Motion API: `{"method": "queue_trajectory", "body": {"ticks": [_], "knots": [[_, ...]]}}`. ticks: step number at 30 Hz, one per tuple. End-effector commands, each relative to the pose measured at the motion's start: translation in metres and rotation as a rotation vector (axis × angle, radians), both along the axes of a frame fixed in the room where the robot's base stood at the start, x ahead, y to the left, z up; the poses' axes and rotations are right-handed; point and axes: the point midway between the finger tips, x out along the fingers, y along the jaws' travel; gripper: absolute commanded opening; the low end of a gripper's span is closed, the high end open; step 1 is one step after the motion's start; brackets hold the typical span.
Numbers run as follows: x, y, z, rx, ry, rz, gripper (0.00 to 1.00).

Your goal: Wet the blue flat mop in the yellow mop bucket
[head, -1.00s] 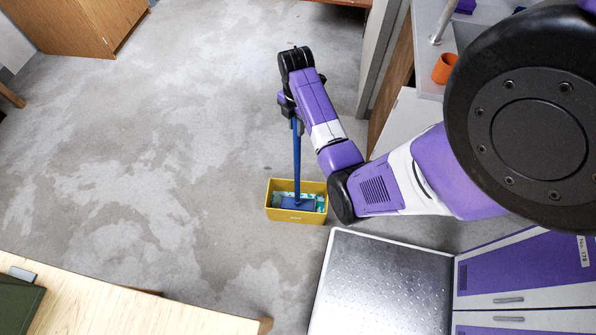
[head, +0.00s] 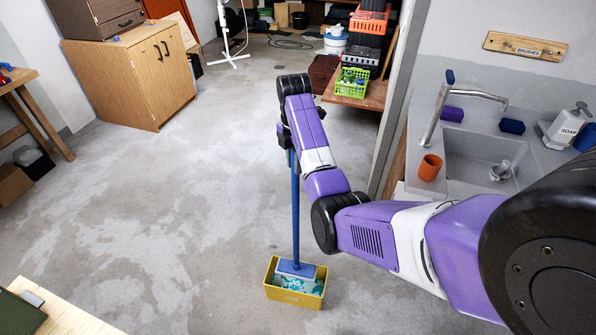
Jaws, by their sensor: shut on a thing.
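The blue flat mop (head: 295,215) stands upright, its long handle running down from my gripper to a flat blue head. My gripper (head: 287,140) is shut on the upper part of the handle; its fingers are small and partly hidden by my arm. The yellow mop bucket (head: 291,297) stands on the floor below. The mop head (head: 296,269) is at the bucket's back part, at about rim height; I cannot tell whether it touches the bucket. Teal and white patterned content, looking like water, shows inside the bucket in front of the head.
A sink (head: 490,165) with an orange cup (head: 430,167) is at the right. A wooden cabinet (head: 140,75) stands at the back left. A table corner (head: 75,312) is at the lower left. The concrete floor (head: 180,200) left of the bucket is clear.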

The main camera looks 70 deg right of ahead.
Motion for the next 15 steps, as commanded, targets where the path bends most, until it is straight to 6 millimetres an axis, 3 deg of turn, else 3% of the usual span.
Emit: {"method": "queue_trajectory", "body": {"ticks": [8,15], "knots": [[0.000,0.000,0.000,-0.002,-0.001,0.000,0.00],[0.000,0.000,-0.017,0.000,0.001,0.000,0.00]]}}
